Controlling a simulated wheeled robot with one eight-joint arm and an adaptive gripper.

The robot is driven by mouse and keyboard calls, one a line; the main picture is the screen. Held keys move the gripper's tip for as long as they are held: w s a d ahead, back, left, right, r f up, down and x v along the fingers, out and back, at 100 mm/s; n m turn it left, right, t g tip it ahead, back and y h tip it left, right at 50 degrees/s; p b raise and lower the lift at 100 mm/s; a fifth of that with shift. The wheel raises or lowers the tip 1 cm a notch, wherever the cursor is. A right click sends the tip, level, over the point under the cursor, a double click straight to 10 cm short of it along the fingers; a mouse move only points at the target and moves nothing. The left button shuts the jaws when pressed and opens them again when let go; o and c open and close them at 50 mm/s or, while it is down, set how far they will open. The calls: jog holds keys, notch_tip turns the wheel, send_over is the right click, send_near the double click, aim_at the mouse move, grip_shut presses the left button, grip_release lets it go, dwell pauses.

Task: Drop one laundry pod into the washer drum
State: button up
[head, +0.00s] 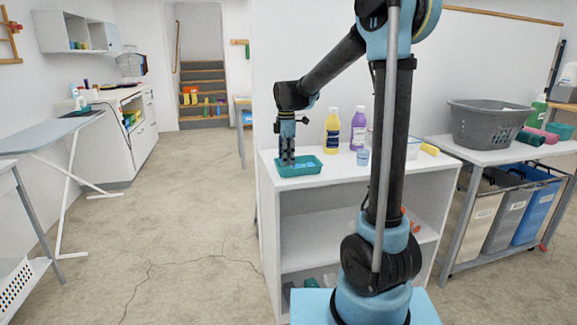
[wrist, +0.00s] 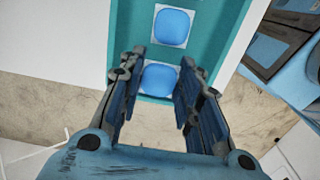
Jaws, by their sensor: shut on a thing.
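A teal tray (head: 305,172) sits on the near left corner of a white shelf unit, and its floor fills the top of the wrist view (wrist: 120,22). Two blue laundry pods on white squares show in the wrist view. The farther pod (wrist: 172,27) lies free in the tray. The nearer pod (wrist: 158,78) is between my fingertips, and my gripper (wrist: 161,75) is shut on it. In the head view my gripper (head: 287,162) points straight down into the tray's left part. I cannot make out a washer drum in either view.
A yellow bottle (head: 332,133), a purple bottle (head: 357,130) and a small blue cup (head: 363,157) stand right of the tray. A grey basket (head: 490,124) is on the right table. An ironing board (head: 50,133) stands at left. The floor between (head: 170,215) is open.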

notch_tip(320, 180, up, 7)
dwell(0.3)
